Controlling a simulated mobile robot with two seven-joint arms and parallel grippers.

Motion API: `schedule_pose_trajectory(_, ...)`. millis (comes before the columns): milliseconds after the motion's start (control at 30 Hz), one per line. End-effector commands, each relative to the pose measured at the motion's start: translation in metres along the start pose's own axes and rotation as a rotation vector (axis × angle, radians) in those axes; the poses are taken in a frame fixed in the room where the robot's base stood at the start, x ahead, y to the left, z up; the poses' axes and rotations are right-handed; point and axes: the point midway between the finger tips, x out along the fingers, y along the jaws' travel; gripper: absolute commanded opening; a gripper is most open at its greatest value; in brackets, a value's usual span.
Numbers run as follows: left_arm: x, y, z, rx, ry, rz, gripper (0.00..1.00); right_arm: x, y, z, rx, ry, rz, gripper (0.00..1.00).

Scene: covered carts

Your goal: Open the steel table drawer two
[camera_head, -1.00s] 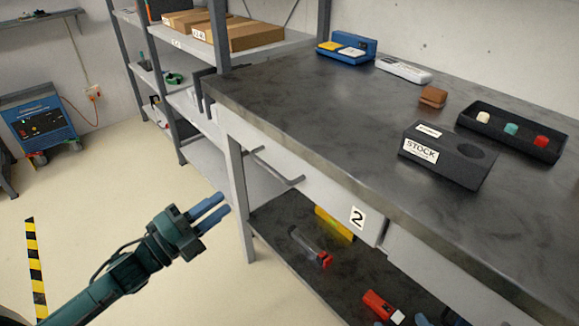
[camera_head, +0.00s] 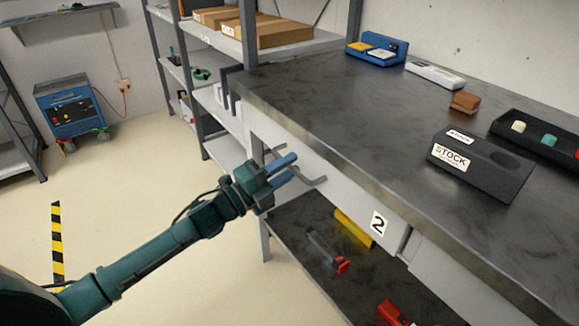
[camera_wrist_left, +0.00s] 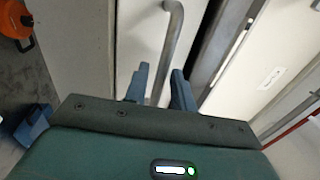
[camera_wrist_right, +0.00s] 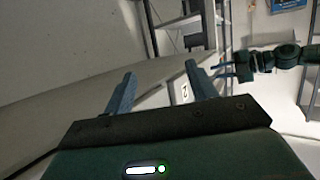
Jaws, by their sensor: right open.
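The steel table (camera_head: 340,110) has a pale drawer front under its top, with a label 2 (camera_head: 378,223) at its right end. The drawer looks shut. Its grey bar handle (camera_head: 318,181) also shows in the left wrist view (camera_wrist_left: 173,35). My left gripper (camera_head: 292,166) is at the handle with its fingers apart. In the left wrist view (camera_wrist_left: 160,78) the bar runs down between the fingers; I cannot tell whether they touch it. My right gripper (camera_wrist_right: 160,75) is open and empty in its wrist view, with the label (camera_wrist_right: 184,92) beyond it. It is outside the head view.
A black STOCK block (camera_head: 480,170), a dark tray (camera_head: 510,127), a brown block (camera_head: 465,102) and a blue box (camera_head: 377,53) stand on the table top. Tools lie on the lower shelf (camera_head: 300,225). Shelving (camera_head: 250,40) stands behind.

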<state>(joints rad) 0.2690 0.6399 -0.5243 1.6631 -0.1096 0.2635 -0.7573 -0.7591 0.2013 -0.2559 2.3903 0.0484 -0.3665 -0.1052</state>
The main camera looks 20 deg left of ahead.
Motion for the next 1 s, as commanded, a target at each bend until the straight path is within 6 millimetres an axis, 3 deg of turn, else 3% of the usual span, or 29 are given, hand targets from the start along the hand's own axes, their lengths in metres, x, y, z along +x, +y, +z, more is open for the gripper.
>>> schedule_pose_trajectory(400,0.0088,0.0001,0.0001,0.000,-0.001,0.001,0.26,0.0007,-0.0004,0.0009,-0.002,-0.003,-0.001,0.57)
schedule_pose_trajectory(700,0.0086,0.0000,0.0001,0.000,0.000,0.001,0.01,0.0016,-0.0003,-0.0005,-0.003,0.001,-0.002,0.57)
schedule_pose_trajectory(1000,0.0085,0.0000,0.0000,0.000,0.000,0.001,0.00,0.0015,-0.0006,-0.0005,-0.003,0.001,-0.002,0.57)
